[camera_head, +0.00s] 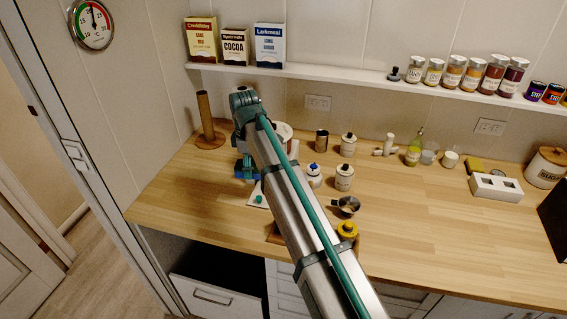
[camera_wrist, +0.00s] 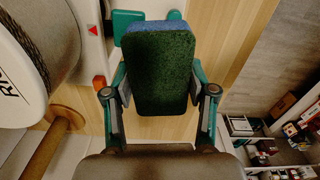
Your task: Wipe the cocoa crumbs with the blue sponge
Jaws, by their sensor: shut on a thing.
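My gripper (camera_wrist: 158,88) is shut on the blue sponge (camera_wrist: 160,70), one finger on each side. The sponge's dark green scouring face fills the middle of the wrist view, and a blue strip shows along its top edge. In the head view my gripper (camera_head: 245,170) is low over the left part of the counter, partly hidden by my arm, with some blue of the sponge showing. I cannot tell whether the sponge touches the counter. I cannot make out cocoa crumbs in either view. A cocoa box (camera_head: 235,47) stands on the wall shelf.
A wooden upright holder (camera_head: 206,120) stands left of my gripper. A white item (camera_head: 257,196) lies close by. The counter's left front (camera_head: 165,205) is clear.

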